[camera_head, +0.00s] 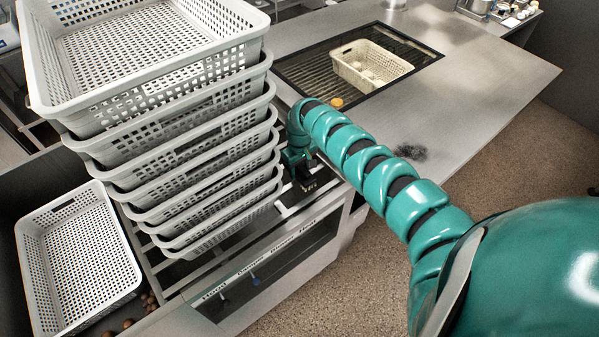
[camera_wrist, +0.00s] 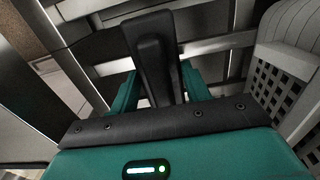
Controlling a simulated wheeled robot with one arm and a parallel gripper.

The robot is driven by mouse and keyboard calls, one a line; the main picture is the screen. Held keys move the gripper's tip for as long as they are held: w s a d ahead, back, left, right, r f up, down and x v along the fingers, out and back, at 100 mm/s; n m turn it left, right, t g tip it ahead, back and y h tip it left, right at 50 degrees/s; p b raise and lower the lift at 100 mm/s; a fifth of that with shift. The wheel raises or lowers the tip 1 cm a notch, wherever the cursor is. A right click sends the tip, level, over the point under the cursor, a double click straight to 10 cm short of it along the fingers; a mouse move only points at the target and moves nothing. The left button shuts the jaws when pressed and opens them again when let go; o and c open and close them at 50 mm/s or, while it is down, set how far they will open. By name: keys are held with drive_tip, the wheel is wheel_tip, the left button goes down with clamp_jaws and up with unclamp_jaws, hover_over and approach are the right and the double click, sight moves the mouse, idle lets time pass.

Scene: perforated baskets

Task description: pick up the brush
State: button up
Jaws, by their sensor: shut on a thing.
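My gripper (camera_head: 303,180) is at the end of the teal arm, low beside the stack of baskets and above the metal slats. In the wrist view my gripper (camera_wrist: 158,92) is shut, its teal fingers on both sides of a black, smooth, elongated thing, which I take for the brush (camera_wrist: 155,50). The brush points away from the wrist, over the slats. Its bristles are not clear to see. In the head view the gripper end is small and dark, and the brush cannot be told apart from it.
A tall stack of grey perforated baskets (camera_head: 150,105) stands close left of my gripper. Another basket (camera_head: 80,262) lies lower left, near brown round things (camera_head: 150,300). A cream basket (camera_head: 370,66) sits on the dark grate. The metal counter (camera_head: 470,90) is mostly free, with a dark smudge (camera_head: 411,152).

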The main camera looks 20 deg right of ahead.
sight(300, 166)
drive_tip(key=shift+r, duration=0.15)
drive_tip(key=shift+w+d+r+b, duration=0.1)
drive_tip(key=shift+r+b, duration=0.2)
drive_tip(key=shift+r, duration=0.25)
wheel_tip(300, 166, up, 9)
drive_tip(key=b, duration=0.3)
drive_tip(key=shift+f, duration=0.15)
